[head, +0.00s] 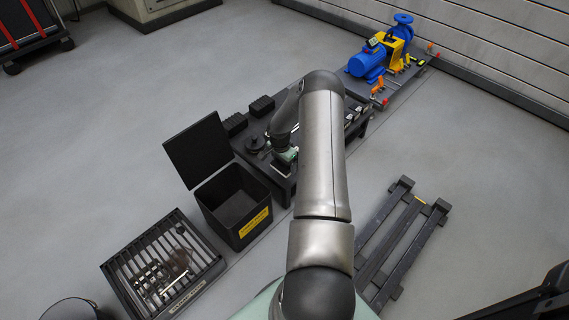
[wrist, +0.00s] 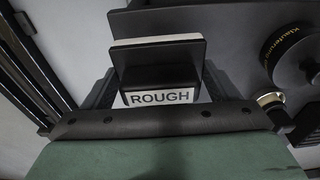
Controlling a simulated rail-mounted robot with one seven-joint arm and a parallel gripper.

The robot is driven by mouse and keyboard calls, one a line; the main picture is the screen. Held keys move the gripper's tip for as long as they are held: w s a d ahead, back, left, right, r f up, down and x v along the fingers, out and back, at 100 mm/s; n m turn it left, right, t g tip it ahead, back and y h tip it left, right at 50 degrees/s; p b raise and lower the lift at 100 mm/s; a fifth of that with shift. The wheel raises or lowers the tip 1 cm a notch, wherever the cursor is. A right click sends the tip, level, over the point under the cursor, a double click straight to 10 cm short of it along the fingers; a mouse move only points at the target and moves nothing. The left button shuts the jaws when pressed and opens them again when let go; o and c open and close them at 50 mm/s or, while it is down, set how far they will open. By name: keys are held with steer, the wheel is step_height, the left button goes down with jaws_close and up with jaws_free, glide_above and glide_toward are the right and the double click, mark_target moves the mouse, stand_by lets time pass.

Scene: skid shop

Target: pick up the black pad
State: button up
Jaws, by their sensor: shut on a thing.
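The black pad (wrist: 155,60) is in the upper middle of the wrist view. It has a pale strip along its far edge and a white label reading "ROUGH" on its near side. My gripper (wrist: 158,80) has one dark finger on each side of it and is shut on it. In the head view my gripper (head: 284,166) is low over the dark workbench (head: 283,188), near its front left part. The pad cannot be made out there, and I cannot tell whether it touches the bench.
A black disc (wrist: 298,55) with yellow lettering is right of the pad. Two black ribbed blocks (head: 262,105) lie at the bench's back left. An open-lidded black bin (head: 232,207) and a slatted grate (head: 165,262) stand left. A blue pump (head: 368,64) stands behind.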

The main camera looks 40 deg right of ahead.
steer(key=s+a+r+p, duration=0.3)
steer(key=s+a+r, duration=0.3)
steer(key=a, duration=0.5)
step_height(320, 180, up, 3)
steer(key=shift+s+a+f, duration=0.1)
steer(key=shift+s+a, duration=0.05)
steer(key=shift+s, duration=0.2)
